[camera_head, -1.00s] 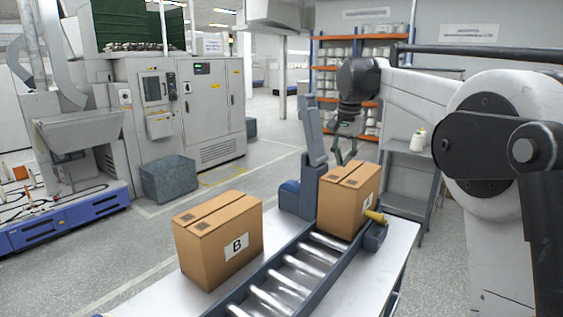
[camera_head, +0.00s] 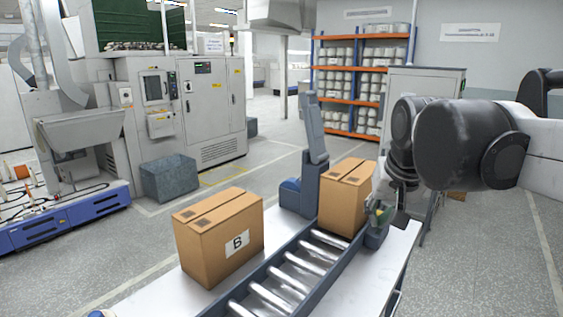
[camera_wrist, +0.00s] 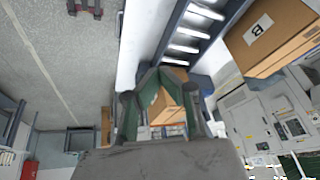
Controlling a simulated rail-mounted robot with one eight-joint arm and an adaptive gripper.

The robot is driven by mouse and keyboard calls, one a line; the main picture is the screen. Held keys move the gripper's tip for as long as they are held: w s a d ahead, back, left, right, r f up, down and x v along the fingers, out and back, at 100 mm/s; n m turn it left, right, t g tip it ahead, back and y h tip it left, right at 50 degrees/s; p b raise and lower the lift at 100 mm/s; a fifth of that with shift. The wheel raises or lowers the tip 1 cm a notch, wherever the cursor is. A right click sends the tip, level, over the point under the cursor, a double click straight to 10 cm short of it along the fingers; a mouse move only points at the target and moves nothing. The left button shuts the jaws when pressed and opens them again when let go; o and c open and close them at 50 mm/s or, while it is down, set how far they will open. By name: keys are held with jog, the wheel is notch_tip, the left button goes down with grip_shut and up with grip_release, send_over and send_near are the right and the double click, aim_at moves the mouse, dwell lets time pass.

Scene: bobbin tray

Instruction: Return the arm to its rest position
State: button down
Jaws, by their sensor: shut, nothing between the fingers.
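My gripper (camera_head: 380,215) is at the right end of the roller conveyor, low and close beside the right side of a cardboard box (camera_head: 343,200). Its fingers are shut and empty; in the wrist view the green-grey fingers (camera_wrist: 163,72) show in front of that box (camera_wrist: 168,108). Whether they touch the box I cannot tell. My arm comes in from the right and hides part of the grey cabinet behind. The yellow part at the conveyor's end is mostly hidden by my gripper.
A box marked B (camera_head: 218,242) stands on the white table (camera_head: 168,292) left of the roller conveyor (camera_head: 280,290). A grey-blue upright post (camera_head: 314,140) rises behind the conveyor. Shelves of spools (camera_head: 360,80) stand at the back. Open floor lies at the right.

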jog(key=s+f+n+t, duration=0.2)
jog(key=s+f, duration=1.1)
jog(key=s, duration=0.3)
notch_tip(320, 180, up, 19)
jog(key=p, duration=1.8)
jog(key=shift+w+d+r+p, duration=0.15)
jog(key=shift+w+d+p, duration=0.1)
jog(key=shift+p, duration=0.1)
jog(key=c, duration=2.4)
grip_release()
jog(key=shift+c, duration=0.2)
